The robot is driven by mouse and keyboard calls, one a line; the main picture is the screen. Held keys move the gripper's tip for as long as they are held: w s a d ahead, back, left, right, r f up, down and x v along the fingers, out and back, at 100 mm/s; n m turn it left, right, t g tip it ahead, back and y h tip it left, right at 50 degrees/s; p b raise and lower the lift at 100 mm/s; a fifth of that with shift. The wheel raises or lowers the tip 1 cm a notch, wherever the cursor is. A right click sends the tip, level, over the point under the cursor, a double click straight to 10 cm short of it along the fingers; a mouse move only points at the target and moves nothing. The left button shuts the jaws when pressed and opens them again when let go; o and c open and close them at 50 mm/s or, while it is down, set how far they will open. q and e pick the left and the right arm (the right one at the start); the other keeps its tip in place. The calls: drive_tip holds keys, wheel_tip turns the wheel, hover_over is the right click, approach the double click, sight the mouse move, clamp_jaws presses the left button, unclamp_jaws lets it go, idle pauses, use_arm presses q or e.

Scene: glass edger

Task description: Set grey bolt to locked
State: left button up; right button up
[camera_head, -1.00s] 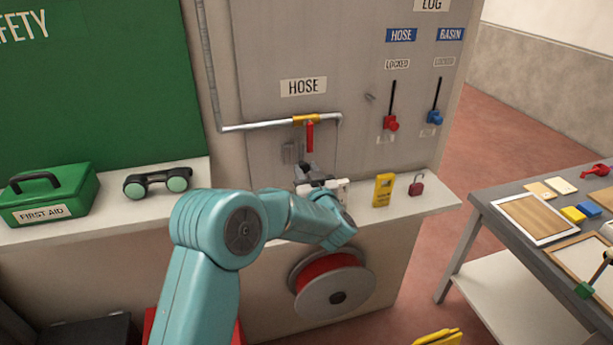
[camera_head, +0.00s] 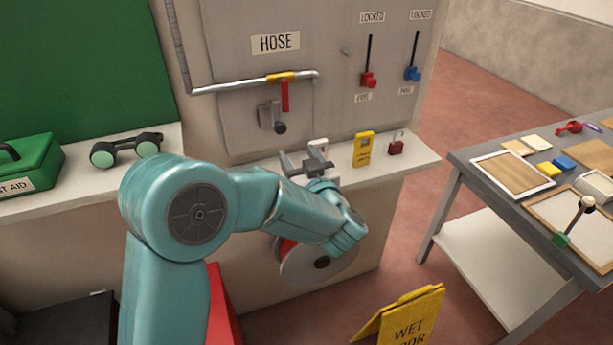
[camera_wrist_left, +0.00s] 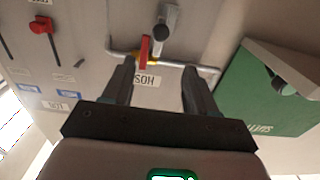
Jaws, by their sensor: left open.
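The grey bolt (camera_head: 265,115) is on the grey panel under the yellow-and-red hose valve, with a dark round knob (camera_head: 280,128) at its lower right. In the left wrist view the bolt (camera_wrist_left: 161,33) and its knob (camera_wrist_left: 160,31) show upside down, beyond the fingers. No locked mark can be read beside it. My left gripper (camera_head: 303,160) is open and empty, below and to the right of the bolt, over the white shelf and apart from the bolt. Its two dark fingers (camera_wrist_left: 158,75) are spread in the left wrist view. My right gripper is out of view.
The red valve handle (camera_head: 285,96) hangs just above the bolt. Red (camera_head: 369,80) and blue (camera_head: 412,74) sliders are to the right. A yellow tag (camera_head: 363,149) and a red padlock (camera_head: 396,146) stand on the shelf. A hose reel (camera_head: 300,265) is below.

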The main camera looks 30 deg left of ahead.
use_arm(q)
drive_tip(key=v, duration=0.4)
drive_tip(key=shift+s+d+b, duration=0.25)
drive_tip(key=shift+b, duration=0.1)
drive_tip(key=a+f+m+g+h, duration=0.1)
drive_tip(key=a+f+m+h, duration=0.3)
drive_tip(key=f, duration=1.1)
drive_tip(key=s+d+f+m+h, duration=0.2)
drive_tip(key=s+f+h, duration=0.1)
drive_tip(key=f, duration=1)
drive_tip(key=s+d+f+m+g+h, duration=0.2)
drive_tip(key=s+d+f+g+h, duration=0.3)
drive_tip(key=s+d+f, duration=0.4)
drive_tip(key=s+d+f+g+h, duration=0.3)
drive_tip(key=s+d+g+h, duration=0.2)
drive_tip(key=s, duration=0.8)
drive_tip(key=shift+d+h, duration=0.4)
drive_tip(key=shift+d, duration=0.8)
